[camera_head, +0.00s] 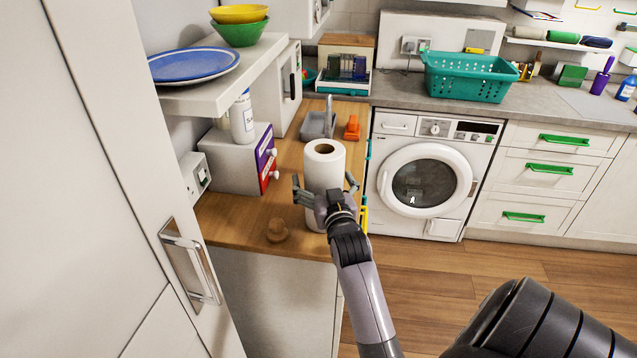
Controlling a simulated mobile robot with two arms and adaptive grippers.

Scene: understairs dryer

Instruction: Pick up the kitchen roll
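The white kitchen roll (324,166) stands upright near the front right edge of the wooden counter (240,228), its brown core facing up. My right gripper (325,184) is at the roll's near side, at about mid height. Its fingers are spread, one to the left and one to the right of the roll. A small gap shows at the left finger; contact on the right side cannot be told. The gripper's body hides the lower front of the roll. My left gripper is not in view.
A wooden knob-like object (277,230) lies left of the roll. A grey box (233,160) and a purple-red box (266,158) stand behind left. A grey container (318,125) and an orange object (352,128) are behind. A shelf (215,92) overhangs left. The washing machine (425,178) is at right.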

